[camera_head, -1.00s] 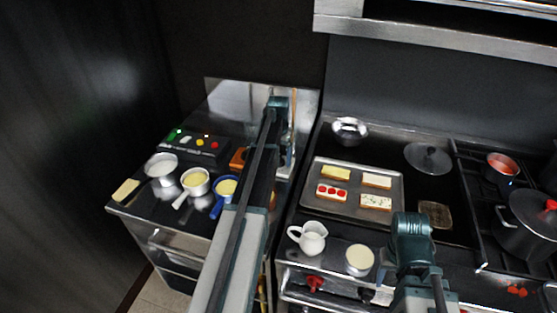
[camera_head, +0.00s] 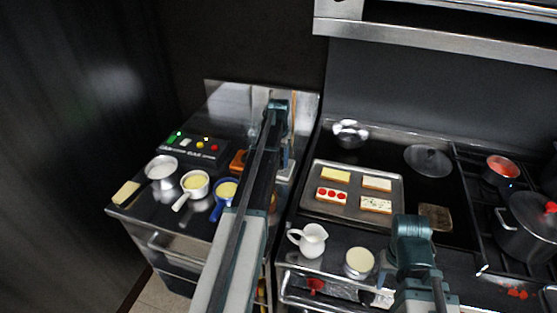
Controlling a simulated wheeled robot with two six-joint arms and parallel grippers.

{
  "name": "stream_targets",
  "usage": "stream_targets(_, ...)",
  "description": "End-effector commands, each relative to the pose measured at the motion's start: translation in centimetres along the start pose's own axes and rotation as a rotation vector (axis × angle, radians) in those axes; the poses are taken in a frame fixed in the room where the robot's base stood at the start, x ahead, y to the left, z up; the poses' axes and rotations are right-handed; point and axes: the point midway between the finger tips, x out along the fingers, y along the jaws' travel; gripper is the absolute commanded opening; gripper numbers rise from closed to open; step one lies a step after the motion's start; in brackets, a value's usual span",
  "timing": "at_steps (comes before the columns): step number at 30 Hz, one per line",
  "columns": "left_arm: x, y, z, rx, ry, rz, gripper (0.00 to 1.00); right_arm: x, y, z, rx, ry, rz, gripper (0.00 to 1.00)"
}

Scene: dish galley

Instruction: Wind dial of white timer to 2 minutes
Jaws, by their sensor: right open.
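I cannot make out a white timer or its dial for certain. A round, cream-topped white item (camera_head: 359,262) sits at the counter's front edge, just left of my right arm; it looks more like a dish than a timer. My right gripper (camera_head: 376,296) is low at the front edge, small and partly hidden by my right arm, apart from that item and open. My left arm rises across the middle and hides part of the left counter; its gripper cannot be made out behind it.
A white jug (camera_head: 312,240) stands near the front edge. A metal tray (camera_head: 352,213) holds topped slices behind it. Pans, including a white-handled one (camera_head: 194,184), and a dark box with coloured buttons (camera_head: 190,150) crowd the left counter. A pot (camera_head: 526,226) stands right.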

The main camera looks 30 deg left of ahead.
Motion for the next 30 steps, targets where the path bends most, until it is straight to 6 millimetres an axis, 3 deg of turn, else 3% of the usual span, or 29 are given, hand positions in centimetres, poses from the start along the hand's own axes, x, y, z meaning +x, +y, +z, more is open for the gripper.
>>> stream_targets(23,0.01,0.00,0.01,0.000,0.000,0.000,0.06,0.01,0.00,0.00,0.000,0.000,0.000,0.50)
stream_targets(24,0.01,0.00,0.01,0.000,0.000,0.000,0.67,0.01,0.00,0.00,0.000,0.000,0.000,0.50)
stream_targets(28,0.01,0.00,0.00,0.000,0.000,0.000,0.90,0.01,0.00,0.00,0.000,0.000,0.000,0.50)
stream_targets(30,0.00,0.00,0.00,0.000,0.000,0.000,0.91,0.00,0.00,0.00,0.000,0.000,0.000,0.50)
